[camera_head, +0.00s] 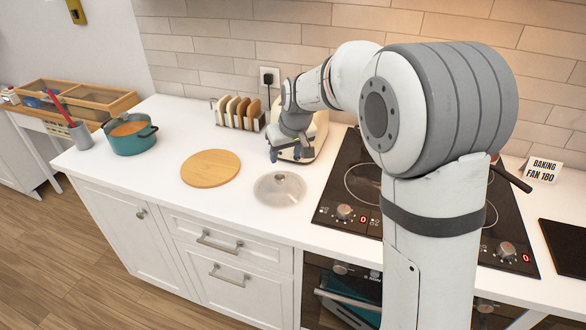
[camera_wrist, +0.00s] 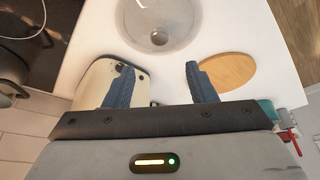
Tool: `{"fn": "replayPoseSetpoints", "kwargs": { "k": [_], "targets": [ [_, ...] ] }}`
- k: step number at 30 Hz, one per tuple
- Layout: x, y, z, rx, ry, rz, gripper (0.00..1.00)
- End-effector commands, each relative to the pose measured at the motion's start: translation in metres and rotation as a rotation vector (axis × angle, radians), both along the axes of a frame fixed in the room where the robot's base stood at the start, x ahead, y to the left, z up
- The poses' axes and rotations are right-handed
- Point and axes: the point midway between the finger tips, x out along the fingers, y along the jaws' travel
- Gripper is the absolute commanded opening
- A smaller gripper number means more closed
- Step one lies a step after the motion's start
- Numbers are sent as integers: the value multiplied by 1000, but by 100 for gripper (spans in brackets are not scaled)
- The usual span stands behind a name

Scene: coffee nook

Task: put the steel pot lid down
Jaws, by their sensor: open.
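The steel pot lid (camera_head: 280,189) lies flat on the white counter, between the round wooden board and the black hob. It looks translucent, with a small knob in its middle. The lid also shows at the top of the wrist view (camera_wrist: 160,18), partly cut off by the frame edge. My gripper (camera_head: 286,153) is behind the lid, in front of the cream toaster. In the wrist view my gripper (camera_wrist: 157,75) has its two blue fingers wide apart with nothing between them, and the lid is apart from them.
The cream toaster (camera_head: 313,143) is close beside my gripper. A round wooden board (camera_head: 210,168) lies left of the lid. The black hob (camera_head: 345,211) is at right. The counter before the lid is clear.

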Motion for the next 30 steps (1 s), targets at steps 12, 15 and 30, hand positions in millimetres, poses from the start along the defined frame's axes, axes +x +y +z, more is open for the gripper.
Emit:
{"fn": "replayPoseSetpoints", "kwargs": {
  "k": [12,15,30],
  "targets": [
    [-61,-52,32,-6,21,-92,51],
    [-108,-83,43,-9,39,-158,51],
    [-302,-162,24,-28,115,-426,51]
  ]
}}
